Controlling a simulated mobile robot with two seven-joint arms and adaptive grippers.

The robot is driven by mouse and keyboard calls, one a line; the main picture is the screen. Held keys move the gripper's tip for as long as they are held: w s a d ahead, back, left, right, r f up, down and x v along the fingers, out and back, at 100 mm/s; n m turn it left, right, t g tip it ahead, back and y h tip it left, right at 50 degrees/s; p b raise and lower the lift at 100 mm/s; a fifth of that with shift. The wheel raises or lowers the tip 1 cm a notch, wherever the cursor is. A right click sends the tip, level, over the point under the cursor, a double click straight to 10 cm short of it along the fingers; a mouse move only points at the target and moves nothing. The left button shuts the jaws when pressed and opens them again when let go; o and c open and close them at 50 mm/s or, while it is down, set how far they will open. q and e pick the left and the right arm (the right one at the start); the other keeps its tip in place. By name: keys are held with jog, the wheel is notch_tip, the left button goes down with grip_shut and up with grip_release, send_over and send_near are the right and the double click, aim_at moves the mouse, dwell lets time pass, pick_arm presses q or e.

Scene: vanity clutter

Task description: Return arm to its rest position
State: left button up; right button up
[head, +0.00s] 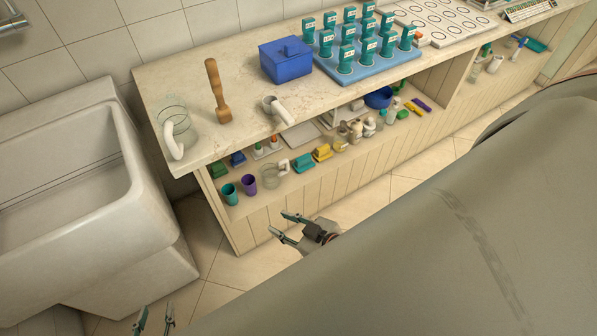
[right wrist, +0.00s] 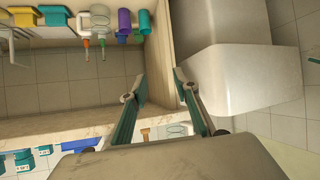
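My right gripper (head: 278,222) hangs over the tiled floor in front of the counter's open shelf in the head view. Its two fingers are apart with nothing between them; the right wrist view (right wrist: 158,76) shows the same gap. My left gripper (head: 158,306) shows only its fingers at the bottom edge of the head view, over the floor near the white basin. Those fingers are apart and no object shows between them. The rest of the left arm is out of view.
The counter (head: 240,135) carries a glass jar (head: 176,115), a wooden-handled tool (head: 214,85), a blue box (head: 286,62) and a blue tray (head: 330,72) of teal holders. Cups and bottles crowd the shelf (head: 310,185). A white basin (head: 150,205) stands left. Floor (head: 225,265) between is clear.

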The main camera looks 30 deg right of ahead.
jog(key=shift+g+h, duration=0.3)
jog(key=shift+h, duration=0.3)
jog(key=s+d+f, duration=0.1)
jog(key=s, duration=0.1)
jog(key=s+d+f, duration=0.1)
jog(key=shift+s+d+f, duration=0.2)
jog(key=shift+s, duration=0.15)
dwell(0.4)
